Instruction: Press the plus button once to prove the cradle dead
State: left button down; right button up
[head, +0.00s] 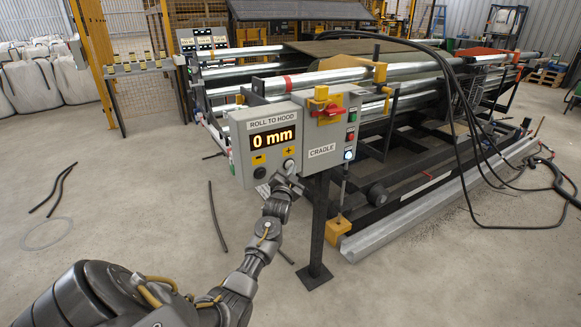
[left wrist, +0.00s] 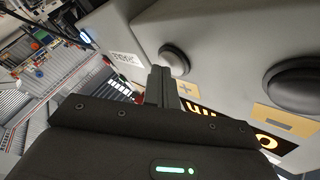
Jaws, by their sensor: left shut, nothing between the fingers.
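The grey control box (head: 238,150) stands on a dark post, labelled ROLL TO HOOD. Its display (head: 271,138) reads 0 mm in orange. The plus button (left wrist: 174,60) is a dark dome beside the yellow plus label (left wrist: 187,91); in the head view the label (head: 289,150) sits above the gripper. The minus button (left wrist: 298,84) is to the right in the left wrist view. My left gripper (head: 287,172) is shut and empty, its fingertips (left wrist: 161,70) right by the plus button. I cannot tell whether they touch it. My right gripper is out of view.
A CRADLE box (head: 321,151) with a red rotary switch (head: 327,112) on yellow adjoins on the right. The roller cradle (head: 400,75) stands behind. Black cables (head: 455,110) hang at right. Loose dark hoses (head: 217,215) lie on the floor.

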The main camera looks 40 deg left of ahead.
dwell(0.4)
pick_arm(q)
jog(key=shift+s+d+p, duration=0.25)
jog(key=shift+d+p, duration=0.35)
jog(key=shift+d, duration=0.1)
jog(key=d+p, duration=0.1)
jog(key=d, duration=0.1)
jog(key=s+d+p, duration=0.1)
jog(key=d+p, duration=0.1)
jog(key=d, duration=0.1)
jog(key=shift+s, duration=0.2)
jog(key=shift+a, duration=0.1)
dwell(0.8)
